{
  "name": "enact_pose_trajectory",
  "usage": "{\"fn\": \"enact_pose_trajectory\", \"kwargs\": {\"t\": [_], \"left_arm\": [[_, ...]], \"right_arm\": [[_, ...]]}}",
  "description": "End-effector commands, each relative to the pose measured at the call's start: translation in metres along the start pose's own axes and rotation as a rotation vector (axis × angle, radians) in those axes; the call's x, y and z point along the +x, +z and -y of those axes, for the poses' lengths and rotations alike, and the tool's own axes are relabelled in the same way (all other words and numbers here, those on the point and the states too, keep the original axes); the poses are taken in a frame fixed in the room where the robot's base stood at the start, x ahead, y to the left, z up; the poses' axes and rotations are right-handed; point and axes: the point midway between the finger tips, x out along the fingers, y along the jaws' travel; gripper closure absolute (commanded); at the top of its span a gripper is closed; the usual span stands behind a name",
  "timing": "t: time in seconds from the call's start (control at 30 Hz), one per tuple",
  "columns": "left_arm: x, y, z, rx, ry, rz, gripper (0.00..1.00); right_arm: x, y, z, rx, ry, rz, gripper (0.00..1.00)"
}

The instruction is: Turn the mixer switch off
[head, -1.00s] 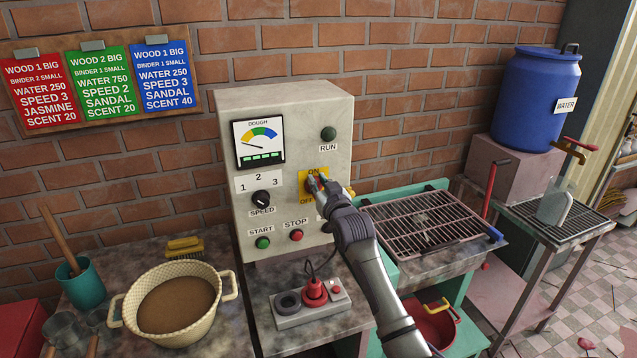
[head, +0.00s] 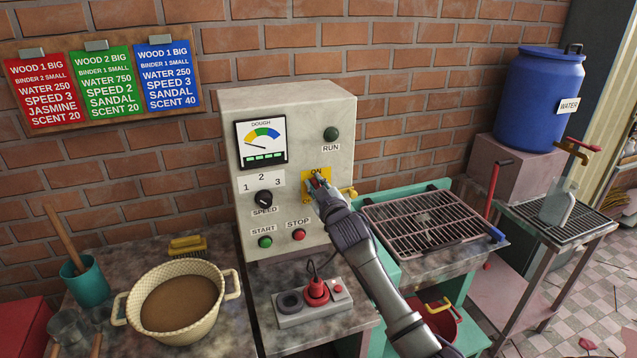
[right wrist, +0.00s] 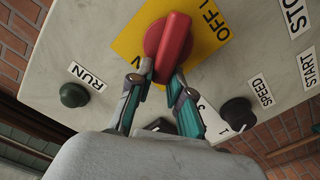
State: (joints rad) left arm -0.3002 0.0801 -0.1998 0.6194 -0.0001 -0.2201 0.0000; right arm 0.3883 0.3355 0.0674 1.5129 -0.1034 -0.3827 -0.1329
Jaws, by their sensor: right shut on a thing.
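The mixer switch is a red rotary handle (right wrist: 172,45) on a yellow plate (head: 310,195) on the grey control box (head: 296,108). My right gripper (head: 318,184) is at the plate. In the right wrist view its fingertips (right wrist: 163,84) are shut on the lower end of the red handle, one on each side. The word ON shows at the top of the plate in the head view; the gripper covers its lower part. In the right wrist view, OFF shows at the handle's upper right. The green RUN lamp (head: 331,134) looks dark. My left gripper is out of view.
The speed knob (head: 264,199), START button (head: 265,242) and STOP button (head: 299,235) are left of and below the switch. A red-knobbed unit (head: 316,292) sits below the box. A metal grill (head: 426,220) stands right, a basin of brown dough (head: 180,308) left.

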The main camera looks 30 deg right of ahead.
Motion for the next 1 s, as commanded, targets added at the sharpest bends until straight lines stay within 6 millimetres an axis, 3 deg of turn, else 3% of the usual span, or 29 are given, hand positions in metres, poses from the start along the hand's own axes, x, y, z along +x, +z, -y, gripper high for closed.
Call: {"fn": "enact_pose_trajectory", "kwargs": {"t": [1.0], "left_arm": [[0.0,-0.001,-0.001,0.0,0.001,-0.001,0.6]], "right_arm": [[0.0,0.011,0.022,-0.912,-0.001,0.0,1.0]]}}
